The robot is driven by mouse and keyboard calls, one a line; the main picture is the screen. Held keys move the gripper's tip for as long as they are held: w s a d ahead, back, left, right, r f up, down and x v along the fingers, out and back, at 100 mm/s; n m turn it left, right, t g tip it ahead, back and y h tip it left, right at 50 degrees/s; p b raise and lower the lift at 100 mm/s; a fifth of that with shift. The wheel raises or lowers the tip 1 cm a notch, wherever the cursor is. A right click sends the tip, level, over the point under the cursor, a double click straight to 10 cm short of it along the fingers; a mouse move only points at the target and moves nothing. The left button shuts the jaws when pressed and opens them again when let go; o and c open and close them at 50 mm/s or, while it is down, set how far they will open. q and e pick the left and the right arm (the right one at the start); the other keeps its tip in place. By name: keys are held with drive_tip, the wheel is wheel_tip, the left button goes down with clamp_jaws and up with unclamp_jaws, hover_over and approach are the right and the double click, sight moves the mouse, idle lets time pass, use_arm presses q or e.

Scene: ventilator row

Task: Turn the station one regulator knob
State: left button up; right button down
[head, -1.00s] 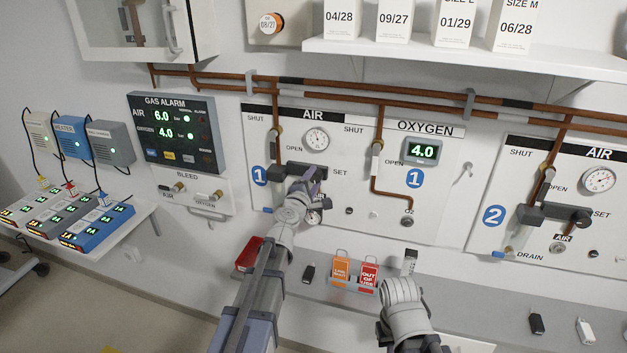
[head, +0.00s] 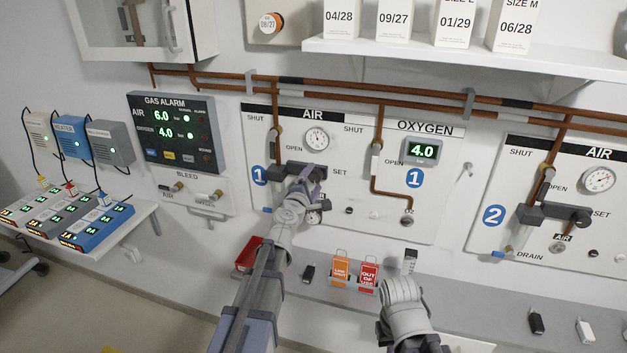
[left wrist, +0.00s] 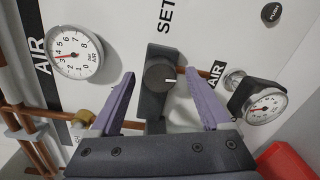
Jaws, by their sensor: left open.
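The station one regulator knob (left wrist: 160,77) is a dark round knob with a white mark, seen in the left wrist view beside the SET label. It sits on the dark regulator body (left wrist: 152,105). My left gripper (left wrist: 168,88) is open, with one purple finger on each side of the knob. A gap shows between each finger and the knob. In the head view my left gripper (head: 309,182) covers the knob at the station one panel (head: 342,222). My right arm shows at the bottom centre of the head view, but its fingers are not visible.
A station one air gauge (head: 316,139) is above the regulator, and a second gauge (left wrist: 265,108) is close to the right finger. A shelf below holds a red tray (head: 249,254) and orange and red tags (head: 341,270). Station two's panel (head: 570,235) is at right.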

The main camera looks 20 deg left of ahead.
use_arm(q)
drive_tip(key=s, duration=0.7)
drive_tip(key=shift+s+a+r, duration=0.15)
drive_tip(key=s+d+f+m+g+h, duration=0.2)
drive_tip(key=s+d+f+m+g, duration=0.15)
drive_tip(key=d+m, duration=0.3)
drive_tip(key=s+d+f+m+g+h, duration=0.25)
drive_tip(key=s+d+f+m, duration=0.2)
drive_tip(key=d, duration=0.35)
drive_tip(key=s+d+f+m+g+h, duration=0.2)
drive_tip(key=s+d+f+m+g, duration=0.1)
drive_tip(key=d+f+m+g, duration=0.25)
drive_tip(key=s+a+f+m+g+y, duration=0.1)
drive_tip(key=s+f+m+g+y, duration=0.2)
drive_tip(key=s, duration=0.5)
drive_tip(key=s+a+f+m+g+y, duration=0.2)
drive_tip(key=s+f+m+g+y, duration=0.1)
drive_tip(key=s, duration=0.6)
drive_tip(key=shift+f+m+y, duration=0.7)
drive_tip(key=shift+m+y, duration=0.45)
drive_tip(key=shift+y, duration=0.1)
drive_tip(key=shift+s+a, duration=0.1)
drive_tip(key=shift+a, duration=0.05)
